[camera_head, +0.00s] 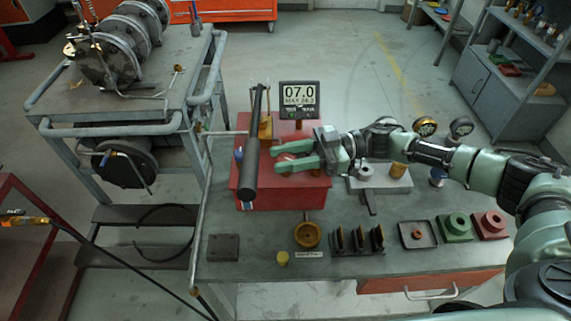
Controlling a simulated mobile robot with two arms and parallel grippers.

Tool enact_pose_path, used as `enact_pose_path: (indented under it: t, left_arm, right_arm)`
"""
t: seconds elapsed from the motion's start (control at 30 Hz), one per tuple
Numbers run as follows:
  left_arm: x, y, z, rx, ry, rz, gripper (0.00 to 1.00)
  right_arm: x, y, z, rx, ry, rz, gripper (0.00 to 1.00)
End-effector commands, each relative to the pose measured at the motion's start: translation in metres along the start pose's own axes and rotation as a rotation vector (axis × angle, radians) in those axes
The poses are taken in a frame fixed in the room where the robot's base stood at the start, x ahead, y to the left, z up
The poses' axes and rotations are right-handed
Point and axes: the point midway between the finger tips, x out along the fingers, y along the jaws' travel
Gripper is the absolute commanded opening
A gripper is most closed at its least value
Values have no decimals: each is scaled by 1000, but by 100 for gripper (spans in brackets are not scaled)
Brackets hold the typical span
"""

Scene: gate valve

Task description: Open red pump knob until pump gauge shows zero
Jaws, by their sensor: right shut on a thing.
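The red pump (248,197) sits on the grey workbench, with a dark cylinder (251,165) standing along its left part. The pump gauge (299,94) is a dark digital display behind the pump and reads 07.0, with smaller text below. My right gripper (281,160) reaches in from the right over the pump top. Its green fingers are shut around the red knob (289,157), which is partly hidden between them. My left gripper is not in view.
On the bench front are a dark block (223,248), a brass ring (307,235), a black rack (357,240), a square tray (418,235), and green (454,227) and red (489,224) blocks. Round gauges (425,127) stand behind my right arm. A grey cart (120,120) stands left.

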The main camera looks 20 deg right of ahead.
Motion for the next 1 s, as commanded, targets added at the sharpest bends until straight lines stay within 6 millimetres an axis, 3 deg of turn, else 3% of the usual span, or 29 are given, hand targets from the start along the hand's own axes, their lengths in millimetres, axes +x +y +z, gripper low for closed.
enact_pose_path:
  t: [0.03, 0.3, 0.93, 0.97, 1.0]
  left_arm:
    - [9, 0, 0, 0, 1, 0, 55]
    - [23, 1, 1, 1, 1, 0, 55]
    - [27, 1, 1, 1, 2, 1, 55]
    - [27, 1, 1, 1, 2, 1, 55]
    - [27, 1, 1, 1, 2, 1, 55]
  right_arm:
    - [0, 2, 3, -4, 1, -30, 0]
    - [0, 1, 1, -1, 3, -152, 0]
    - [1, 0, -2, 0, 7, -196, 0]
    - [1, 0, -2, 0, 7, -196, 42]
    - [1, 0, -2, -1, 7, -196, 53]
